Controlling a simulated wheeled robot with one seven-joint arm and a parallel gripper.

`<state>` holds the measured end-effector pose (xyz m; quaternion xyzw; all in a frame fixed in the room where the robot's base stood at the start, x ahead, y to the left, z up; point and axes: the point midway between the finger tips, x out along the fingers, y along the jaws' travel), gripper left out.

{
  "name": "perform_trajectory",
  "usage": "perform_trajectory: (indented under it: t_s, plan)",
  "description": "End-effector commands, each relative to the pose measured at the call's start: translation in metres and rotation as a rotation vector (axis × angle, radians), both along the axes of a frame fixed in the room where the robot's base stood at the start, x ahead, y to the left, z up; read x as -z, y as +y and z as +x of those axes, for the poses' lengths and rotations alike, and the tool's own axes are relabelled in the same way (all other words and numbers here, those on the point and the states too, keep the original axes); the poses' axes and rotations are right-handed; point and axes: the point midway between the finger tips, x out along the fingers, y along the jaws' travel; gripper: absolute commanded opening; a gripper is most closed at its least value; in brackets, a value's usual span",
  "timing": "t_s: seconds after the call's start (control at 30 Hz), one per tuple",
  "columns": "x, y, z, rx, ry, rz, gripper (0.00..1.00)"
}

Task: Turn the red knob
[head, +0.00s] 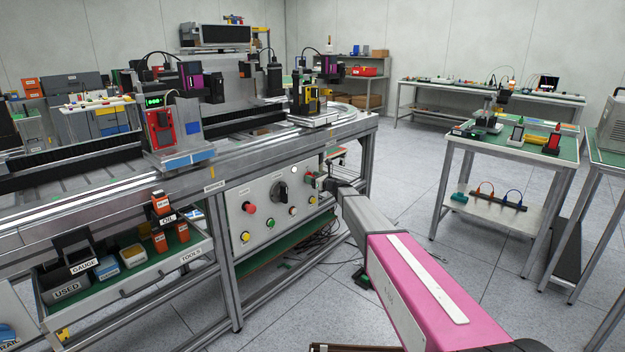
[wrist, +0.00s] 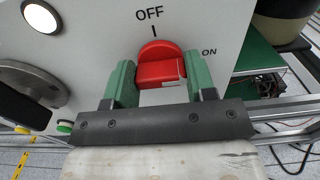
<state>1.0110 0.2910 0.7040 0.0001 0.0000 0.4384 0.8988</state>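The red knob (wrist: 160,72) is on a light grey panel (wrist: 95,45), below a short black mark and the word OFF. The word ON is to its upper right. In the wrist view my gripper (wrist: 161,80) has one green finger on each side of the knob. Both fingers appear to touch its sides, with no clear gap. In the head view my gripper (head: 317,181) is at the right part of the panel and mostly hides the knob there.
The panel also bears a black rotary switch (head: 281,191), a red push button (head: 248,208), a white lamp (wrist: 41,16) and a green button (wrist: 65,127). An open tool drawer (head: 130,275) juts out at left. Floor is clear at right, before a side table (head: 510,150).

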Motion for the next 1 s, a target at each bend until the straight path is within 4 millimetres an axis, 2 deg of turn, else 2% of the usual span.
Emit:
perform_trajectory:
  t_s: [0.47,1.0]
  plan:
    - [0.0002,0.0001,-0.0007,-0.001,-0.054,-0.042,0.27]
    - [0.0008,0.0010,-0.0023,-0.002,-0.407,-0.318,0.27]
